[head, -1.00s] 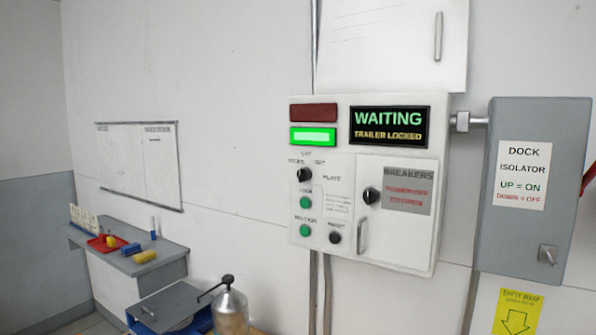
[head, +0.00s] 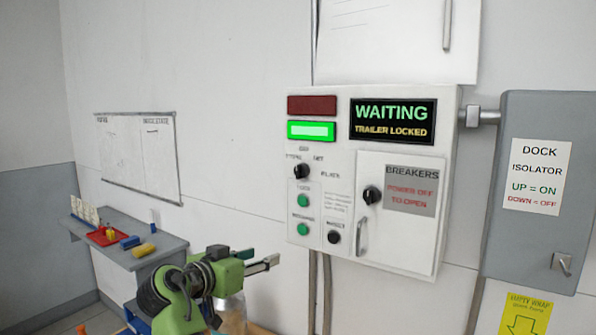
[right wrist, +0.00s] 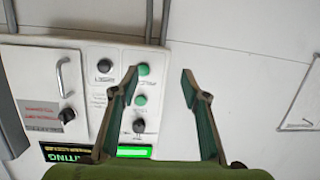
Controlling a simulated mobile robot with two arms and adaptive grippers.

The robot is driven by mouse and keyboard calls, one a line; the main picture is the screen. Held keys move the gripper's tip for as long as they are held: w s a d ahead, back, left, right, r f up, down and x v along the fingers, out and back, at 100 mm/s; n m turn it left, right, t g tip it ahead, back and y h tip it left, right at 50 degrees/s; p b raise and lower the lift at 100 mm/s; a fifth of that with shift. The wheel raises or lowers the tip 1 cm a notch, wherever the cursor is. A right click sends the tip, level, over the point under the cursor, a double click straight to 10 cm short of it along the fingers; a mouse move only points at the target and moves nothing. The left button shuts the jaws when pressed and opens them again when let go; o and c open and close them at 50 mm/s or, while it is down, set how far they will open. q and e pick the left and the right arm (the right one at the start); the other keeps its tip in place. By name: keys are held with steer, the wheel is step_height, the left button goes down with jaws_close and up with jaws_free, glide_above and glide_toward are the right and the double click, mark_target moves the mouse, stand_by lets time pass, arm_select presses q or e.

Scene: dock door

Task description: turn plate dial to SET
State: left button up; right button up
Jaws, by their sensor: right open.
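The plate dial (head: 302,171) is a small black knob on the white control box (head: 345,268), below the lit green lamp. Small labels surround it; its pointer is too small to read for certain. My right gripper (head: 262,260) is in the head view, low and left of the box, open and empty, apart from the dial. In the right wrist view the box appears upside down. There the dial (right wrist: 139,125) lies near the left finger of my open right gripper (right wrist: 160,78). My left gripper is not in view.
Two green buttons (head: 303,200) and a black button (head: 334,237) sit below the dial. The breaker door (head: 398,235) with its knob and handle is to the right. A grey dock isolator (head: 540,110) hangs further right. A grey shelf (head: 165,249) stands left.

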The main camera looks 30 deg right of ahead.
mark_target(296, 173)
step_height(296, 173, up, 18)
steer(key=s+m+g+h, duration=0.1)
steer(key=s+m+h, duration=0.15)
steer(key=m, duration=0.25)
steer(key=shift+n+h, duration=0.3)
steer(key=shift+h, duration=0.05)
steer(key=p+x, duration=0.2)
steer(key=x, duration=0.1)
steer(key=p+x, duration=0.2)
steer(key=x, duration=0.2)
steer(key=p+x, duration=0.2)
steer(key=x, duration=0.2)
steer(key=shift+w+d, duration=0.1)
steer(key=shift+w, duration=0.35)
arm_select(q)
step_height(296, 173, up, 7)
steer(key=d, duration=0.1)
steer(key=shift+p, duration=0.35)
arm_select(e)
steer(key=shift+w+d+f, duration=0.15)
steer(key=shift+w+d, duration=0.15)
steer(key=shift+d, duration=0.35)
arm_select(q)
steer(key=shift+w+f, duration=0.1)
arm_select(e)
steer(key=c, duration=1.1)
